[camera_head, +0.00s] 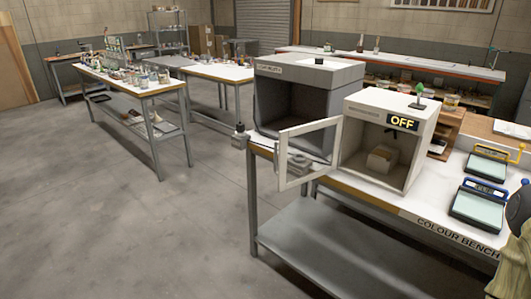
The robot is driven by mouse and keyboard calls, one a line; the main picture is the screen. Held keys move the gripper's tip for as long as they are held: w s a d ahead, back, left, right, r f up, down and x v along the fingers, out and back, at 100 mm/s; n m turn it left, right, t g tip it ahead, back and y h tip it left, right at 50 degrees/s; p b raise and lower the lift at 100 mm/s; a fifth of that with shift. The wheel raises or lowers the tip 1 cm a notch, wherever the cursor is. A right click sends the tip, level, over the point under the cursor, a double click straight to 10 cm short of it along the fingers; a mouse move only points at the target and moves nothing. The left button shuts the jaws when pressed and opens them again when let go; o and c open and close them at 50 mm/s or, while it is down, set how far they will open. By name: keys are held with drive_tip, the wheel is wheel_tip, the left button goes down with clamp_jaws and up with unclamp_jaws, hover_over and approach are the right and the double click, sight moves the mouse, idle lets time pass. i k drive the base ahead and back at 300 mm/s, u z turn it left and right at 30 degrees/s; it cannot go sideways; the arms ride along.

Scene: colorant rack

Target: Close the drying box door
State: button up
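The drying box appears to be the small white box (367,106) with an "OFF" display (403,122), standing on the bench marked "COLOUR BENCH". Its front is open and a pale block (381,158) sits inside. Its door (308,152), a white frame with a clear pane, is swung wide open to the left, hinged on the box's left edge, and reaches out past the bench's front edge. Small grey items show through the pane. My gripper is not in view.
A larger grey cabinet (304,75) stands left of the box, behind the door. An olive shape with a dark ball sits at the lower right edge. Concrete floor (150,235) in front of the bench is clear.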

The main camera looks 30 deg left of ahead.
sight(282, 186)
drive_tip(key=u, duration=2.35)
drive_tip(key=i, duration=3.15)
drive_tip(key=z, duration=3.85)
drive_tip(key=i, duration=1.5)
